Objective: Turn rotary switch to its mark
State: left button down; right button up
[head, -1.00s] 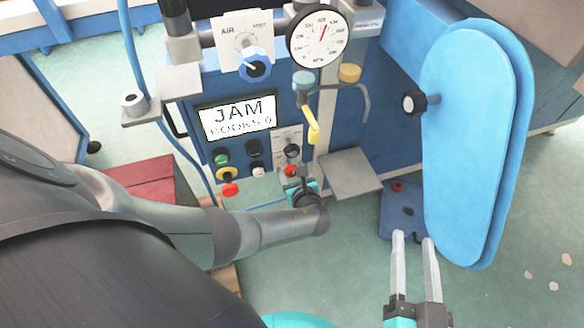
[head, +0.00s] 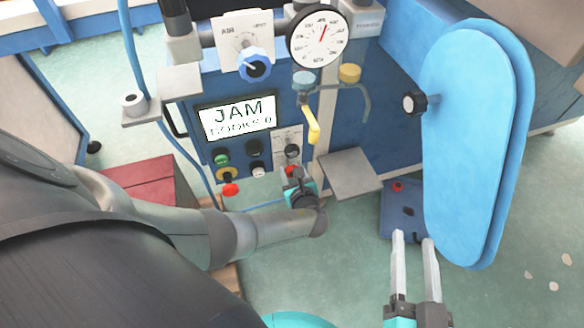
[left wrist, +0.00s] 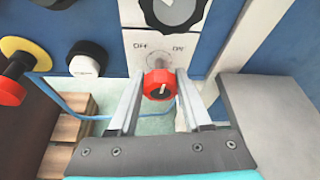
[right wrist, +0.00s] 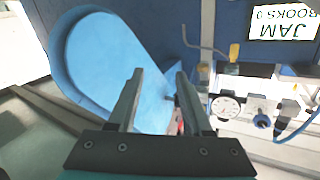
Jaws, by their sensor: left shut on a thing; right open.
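The rotary switch is a red knob (left wrist: 160,85) with a white pointer line, on a light plate (left wrist: 160,45) with small lettering at left and right. The pointer stands nearly upright, leaning slightly. My left gripper (left wrist: 160,76) has one finger on each side of the knob and is shut on it. In the head view the red knob (head: 292,171) is small and partly hidden by my left gripper (head: 295,179). My right gripper (head: 412,236) is open and empty, low at the right.
A black knob (left wrist: 175,8) sits just above the switch. A white button (left wrist: 87,58) and a red-and-yellow knob (left wrist: 12,78) are to its left. A grey shelf (head: 350,174) juts out to its right. A large blue guard (head: 465,140) stands above my right gripper.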

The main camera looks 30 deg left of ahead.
pick_arm(q)
jog(key=n+t+h, duration=0.1)
jog(key=n+t, duration=0.1)
jog(key=n, duration=0.1)
jog(key=shift+s+f, duration=0.1)
jog(key=shift+s, duration=0.05)
jog(key=n+t+h, duration=0.1)
jog(key=n+t, duration=0.1)
jog(key=n, duration=0.1)
jog(key=shift+n, duration=0.4)
dwell(0.6)
jog(key=shift+c, duration=1.7)
grip_release()
jog(key=shift+a, duration=0.1)
